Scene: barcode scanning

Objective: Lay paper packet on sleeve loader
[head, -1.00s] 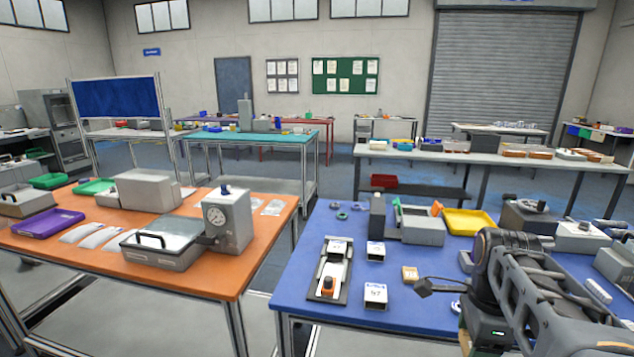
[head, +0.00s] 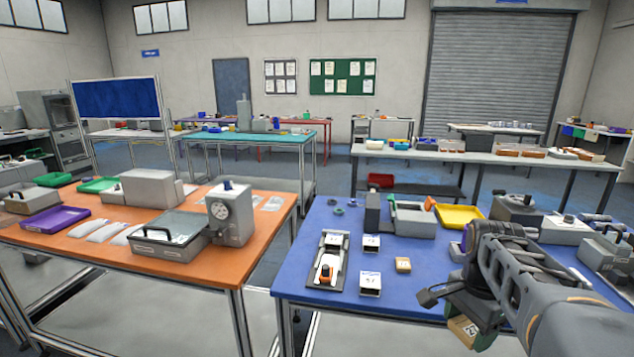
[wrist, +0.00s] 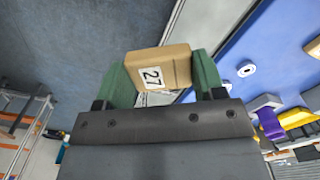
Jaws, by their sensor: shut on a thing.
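My gripper (wrist: 158,78) is shut on a brown paper packet (wrist: 172,64) with a white label reading 27, held between its green fingers. In the head view the packet (head: 463,331) hangs under my wrist, off the front edge of the blue table, partly hidden by my arm. The sleeve loader is not plainly marked; a dark flat stand with a white channel and an orange part (head: 328,262), at the left of the blue table (head: 400,303), may be it. My gripper is well to the right of that stand.
Two white open-ended boxes (head: 370,284) and a small brown block (head: 403,265) stand right of the stand. The orange table (head: 190,270) is across a gap on the left. The blue table's front strip is bare.

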